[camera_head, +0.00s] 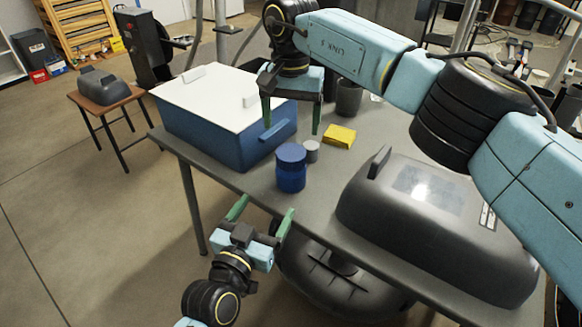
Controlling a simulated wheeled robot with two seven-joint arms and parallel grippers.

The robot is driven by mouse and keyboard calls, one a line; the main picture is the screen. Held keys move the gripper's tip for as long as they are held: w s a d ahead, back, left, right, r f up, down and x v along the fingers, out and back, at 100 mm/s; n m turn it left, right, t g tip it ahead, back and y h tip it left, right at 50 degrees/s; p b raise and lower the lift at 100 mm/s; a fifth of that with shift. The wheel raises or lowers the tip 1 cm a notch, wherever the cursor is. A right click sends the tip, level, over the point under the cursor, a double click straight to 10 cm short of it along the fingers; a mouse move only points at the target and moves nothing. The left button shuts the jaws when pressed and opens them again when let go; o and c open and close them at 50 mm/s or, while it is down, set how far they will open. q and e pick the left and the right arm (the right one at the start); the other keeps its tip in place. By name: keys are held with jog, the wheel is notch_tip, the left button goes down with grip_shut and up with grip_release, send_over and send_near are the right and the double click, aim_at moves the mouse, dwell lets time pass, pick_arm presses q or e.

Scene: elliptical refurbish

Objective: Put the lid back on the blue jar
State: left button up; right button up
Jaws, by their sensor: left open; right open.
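The blue jar (291,180) stands upright on the grey table near its front edge. A darker blue lid (291,153) shows on top of the jar; I cannot tell how firmly it is seated. My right gripper (291,130) points down with its green fingers apart and empty. In the picture it is just above the jar and appears to be behind it, not touching it. My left gripper (263,213) is open and empty, in front of the table edge, below and left of the jar. Its fingers point up toward the table.
A small grey cylinder (311,152) stands close beside the jar, with a yellow block (339,137) behind it. A blue box with a white top (220,100) stands to the left. A large dark grey case (440,215) fills the right. A dark cup (349,97) stands farther back.

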aim_at(289, 151)
jog(key=shift+s, duration=0.1)
pick_arm(q)
jog(key=x, duration=1.3)
jog(key=shift+w+d, duration=0.1)
jog(key=shift+w, duration=0.05)
jog(key=c, duration=1.4)
jog(key=shift+c, duration=1.3)
pick_arm(e)
jog(key=shift+m, duration=0.3)
pick_arm(q)
grip_shut()
pick_arm(e)
jog(key=m, duration=0.4)
jog(key=shift+a, duration=0.25)
jog(key=shift+f, duration=0.1)
jog(key=shift+f, duration=3.95)
